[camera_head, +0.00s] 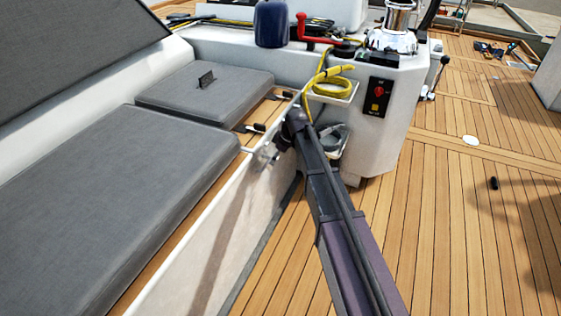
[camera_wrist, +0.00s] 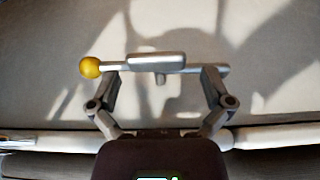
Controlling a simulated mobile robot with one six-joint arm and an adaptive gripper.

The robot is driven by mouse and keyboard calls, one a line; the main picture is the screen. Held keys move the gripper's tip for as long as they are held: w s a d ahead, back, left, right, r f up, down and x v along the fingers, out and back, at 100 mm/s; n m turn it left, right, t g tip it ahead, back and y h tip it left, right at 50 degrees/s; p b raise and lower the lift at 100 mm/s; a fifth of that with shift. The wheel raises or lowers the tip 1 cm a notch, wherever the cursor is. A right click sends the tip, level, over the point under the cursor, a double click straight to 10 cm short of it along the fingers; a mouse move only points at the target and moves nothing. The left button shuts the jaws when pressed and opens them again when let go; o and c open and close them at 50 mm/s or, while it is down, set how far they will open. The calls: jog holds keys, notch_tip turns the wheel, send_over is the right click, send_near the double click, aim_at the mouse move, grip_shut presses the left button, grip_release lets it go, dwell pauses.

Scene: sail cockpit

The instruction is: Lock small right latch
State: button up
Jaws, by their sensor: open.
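In the wrist view, a small silver latch (camera_wrist: 155,62) has a horizontal rod ending in a yellow ball knob (camera_wrist: 90,67) on the left. It lies against a pale panel. My gripper (camera_wrist: 160,77) is open, its two fingers spread wide near the rod, one close to the knob and one near the right end. I cannot tell whether they touch the rod. In the head view my gripper (camera_head: 262,155) is at the side of the bench, below its wooden edge. The latch is too small to make out clearly there.
Grey cushions (camera_head: 110,190) cover the bench on the left. Black fittings (camera_head: 250,128) sit along its wooden edge. A white console (camera_head: 385,140) with a yellow rope (camera_head: 328,85) and a switch panel (camera_head: 377,97) stands just beyond my arm. The teak deck (camera_head: 450,230) on the right is mostly clear.

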jog(key=shift+a+f, duration=0.15)
jog(key=shift+f, duration=0.15)
